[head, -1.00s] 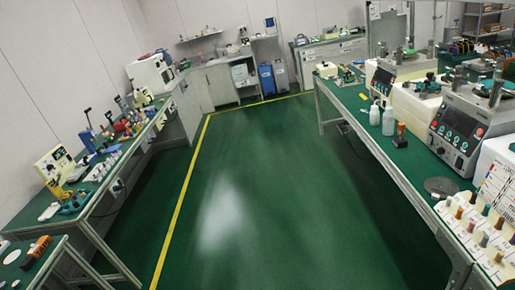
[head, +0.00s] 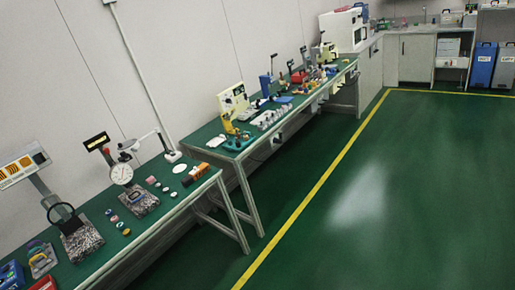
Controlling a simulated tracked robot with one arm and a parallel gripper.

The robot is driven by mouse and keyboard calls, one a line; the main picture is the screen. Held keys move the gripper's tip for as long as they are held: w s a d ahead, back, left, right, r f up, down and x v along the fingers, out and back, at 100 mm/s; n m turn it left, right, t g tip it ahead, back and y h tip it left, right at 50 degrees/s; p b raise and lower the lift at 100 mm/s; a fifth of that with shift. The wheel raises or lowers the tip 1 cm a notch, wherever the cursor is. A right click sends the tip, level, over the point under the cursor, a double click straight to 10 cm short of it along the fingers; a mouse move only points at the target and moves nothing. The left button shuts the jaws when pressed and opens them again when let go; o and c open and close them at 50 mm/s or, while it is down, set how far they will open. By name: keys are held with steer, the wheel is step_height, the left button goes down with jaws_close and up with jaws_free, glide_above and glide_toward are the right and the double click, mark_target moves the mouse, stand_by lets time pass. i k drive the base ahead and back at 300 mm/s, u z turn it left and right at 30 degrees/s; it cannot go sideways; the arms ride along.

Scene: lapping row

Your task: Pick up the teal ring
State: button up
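I cannot make out the teal ring for certain. Several small coloured discs or rings, among them a yellow one (head: 126,232) and a pink one (head: 151,180), lie on the near green-topped bench (head: 95,262) at lower left. They are too small to tell whether one is teal. My gripper is not in view.
The near bench also bears a dial gauge stand (head: 122,174), a granite block (head: 82,243) and a blue box (head: 12,275). A second bench (head: 205,150) with fixtures continues along the wall. Green floor (head: 390,220) right of the yellow line (head: 330,170) is clear.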

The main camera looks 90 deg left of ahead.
mark_target(121, 225)
steer(key=u, duration=1.4)
steer(key=i, duration=0.15)
steer(key=u, duration=2.15)
steer(key=k, duration=0.9)
steer(key=u, duration=0.25)
steer(key=i, duration=0.9)
steer(key=z, duration=0.15)
